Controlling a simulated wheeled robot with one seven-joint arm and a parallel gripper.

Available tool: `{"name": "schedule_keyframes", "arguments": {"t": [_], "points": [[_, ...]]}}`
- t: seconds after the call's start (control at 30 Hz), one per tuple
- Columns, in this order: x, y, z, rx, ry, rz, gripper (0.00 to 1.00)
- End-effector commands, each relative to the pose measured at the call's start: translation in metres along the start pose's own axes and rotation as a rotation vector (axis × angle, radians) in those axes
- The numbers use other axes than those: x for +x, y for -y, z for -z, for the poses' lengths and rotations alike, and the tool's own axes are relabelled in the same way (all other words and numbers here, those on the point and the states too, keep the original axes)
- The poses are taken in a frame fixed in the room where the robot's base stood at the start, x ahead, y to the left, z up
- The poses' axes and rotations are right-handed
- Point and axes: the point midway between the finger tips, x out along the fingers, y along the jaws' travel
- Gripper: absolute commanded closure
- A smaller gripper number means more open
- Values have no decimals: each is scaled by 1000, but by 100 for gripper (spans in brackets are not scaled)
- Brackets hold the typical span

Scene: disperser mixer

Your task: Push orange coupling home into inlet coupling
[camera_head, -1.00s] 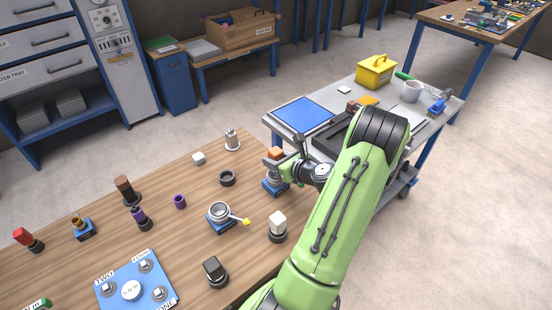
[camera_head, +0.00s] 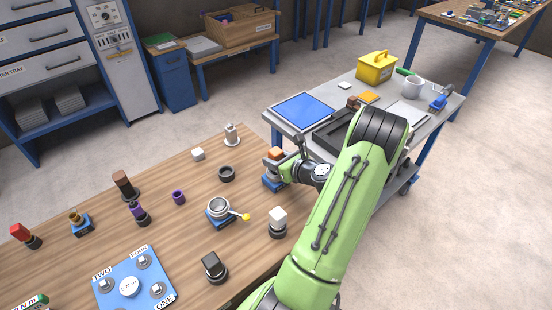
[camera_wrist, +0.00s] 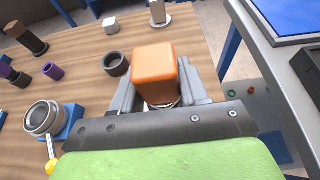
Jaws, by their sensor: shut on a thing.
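The orange coupling (camera_wrist: 156,66) shows as a rounded block between the fingers of my gripper (camera_wrist: 158,88) in the wrist view. My gripper is shut on it, with one finger on each side. In the head view the orange coupling (camera_head: 275,153) sits upright over a blue-based fixture (camera_head: 273,183) near the table's right edge. This fixture seems to be the inlet coupling. In the wrist view only a pale round rim (camera_wrist: 163,104) shows below the block. My gripper hides the joint, so I cannot tell how deep the coupling sits.
A metal ring valve with a yellow-tipped lever (camera_head: 219,208) stands left of my gripper. A dark ring (camera_head: 226,174) and a white-topped part (camera_head: 278,220) are close by. A grey cart (camera_head: 268,124) with a blue mat (camera_head: 304,111) stands beyond the table's right edge.

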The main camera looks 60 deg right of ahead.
Motion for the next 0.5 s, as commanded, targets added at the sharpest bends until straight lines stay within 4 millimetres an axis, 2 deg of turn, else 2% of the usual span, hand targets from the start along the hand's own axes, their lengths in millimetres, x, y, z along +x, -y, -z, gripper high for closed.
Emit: {"name": "schedule_keyframes", "arguments": {"t": [0.5], "points": [[5,0,12,0,1,0,95]]}}
